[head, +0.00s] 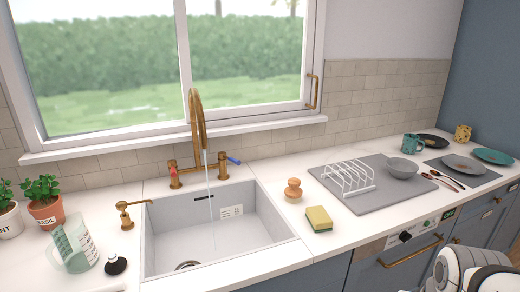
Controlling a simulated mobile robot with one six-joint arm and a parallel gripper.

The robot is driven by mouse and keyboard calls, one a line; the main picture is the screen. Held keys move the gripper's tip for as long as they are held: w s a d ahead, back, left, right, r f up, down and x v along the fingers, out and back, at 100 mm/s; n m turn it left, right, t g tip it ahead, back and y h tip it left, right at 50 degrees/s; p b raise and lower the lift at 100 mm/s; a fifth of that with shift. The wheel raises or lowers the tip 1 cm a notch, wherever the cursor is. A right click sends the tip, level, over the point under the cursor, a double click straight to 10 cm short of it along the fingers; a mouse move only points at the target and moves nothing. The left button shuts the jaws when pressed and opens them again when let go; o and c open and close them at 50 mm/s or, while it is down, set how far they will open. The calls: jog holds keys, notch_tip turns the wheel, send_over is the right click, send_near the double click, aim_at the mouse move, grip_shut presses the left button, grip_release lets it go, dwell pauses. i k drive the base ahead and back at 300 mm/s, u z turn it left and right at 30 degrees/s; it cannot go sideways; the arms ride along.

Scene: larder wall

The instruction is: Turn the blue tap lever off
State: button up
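The blue tap lever (233,160) sticks out to the right from the top of the right valve of the brass tap (197,110). A red lever (173,169) is on the left valve. A thin stream of water (209,190) runs from the spout down into the white sink (165,225). My gripper is not in view; only white and dark parts of my arm show at the bottom right, well away from the tap.
A brass soap pump (126,214), glass jug (74,247) and potted herbs (45,209) stand left of the sink. A sponge (319,219), wooden brush (293,189) and grey mat with a white rack (348,177) are to its right. A window is behind.

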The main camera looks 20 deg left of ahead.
aim_at(222, 155)
jog(key=u, duration=0.45)
jog(key=i, duration=0.95)
jog(key=u, duration=0.4)
jog(key=k, duration=0.95)
jog(key=u, duration=0.2)
jog(key=i, duration=0.95)
jog(key=z, duration=0.1)
